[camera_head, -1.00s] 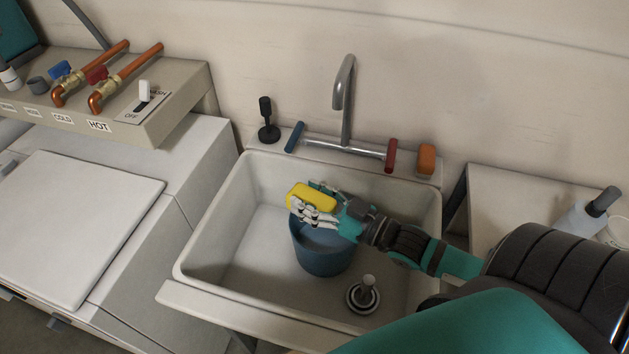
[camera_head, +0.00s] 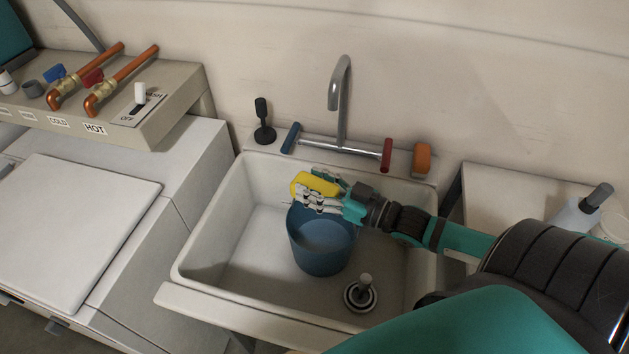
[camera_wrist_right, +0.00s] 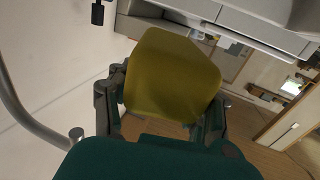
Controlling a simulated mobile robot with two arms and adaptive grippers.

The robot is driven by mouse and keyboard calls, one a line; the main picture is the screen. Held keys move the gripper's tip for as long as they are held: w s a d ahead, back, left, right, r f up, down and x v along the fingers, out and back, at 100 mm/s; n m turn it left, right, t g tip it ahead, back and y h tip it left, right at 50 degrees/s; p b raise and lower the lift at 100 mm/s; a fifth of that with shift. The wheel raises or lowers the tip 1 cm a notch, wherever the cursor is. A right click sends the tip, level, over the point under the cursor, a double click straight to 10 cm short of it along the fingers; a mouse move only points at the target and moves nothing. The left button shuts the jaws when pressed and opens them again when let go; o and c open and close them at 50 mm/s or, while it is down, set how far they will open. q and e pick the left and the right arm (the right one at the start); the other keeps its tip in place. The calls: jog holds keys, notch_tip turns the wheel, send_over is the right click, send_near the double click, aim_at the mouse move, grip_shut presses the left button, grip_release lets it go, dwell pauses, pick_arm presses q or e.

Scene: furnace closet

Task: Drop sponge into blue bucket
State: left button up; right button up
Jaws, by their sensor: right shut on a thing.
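The yellow sponge (camera_head: 315,184) is held in my right gripper (camera_head: 322,193), over the back rim of the blue bucket. In the right wrist view the sponge (camera_wrist_right: 172,75) fills the space between the two fingers of the gripper (camera_wrist_right: 165,105). The blue bucket (camera_head: 322,248) stands upright in the white sink basin, and its open top shows in front of and below the gripper. The fingers hide part of the sponge and of the bucket's back rim. My left gripper is not in view.
The white sink (camera_head: 232,240) surrounds the bucket. A steel faucet (camera_head: 340,100) with a blue and a red handle stands behind it. An orange block (camera_head: 422,158) is on the sink's back ledge.

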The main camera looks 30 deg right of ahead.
jog(key=shift+f+b, duration=1.15)
jog(key=shift+f, duration=1.05)
jog(key=o, duration=1.1)
jog(key=v, duration=1.2)
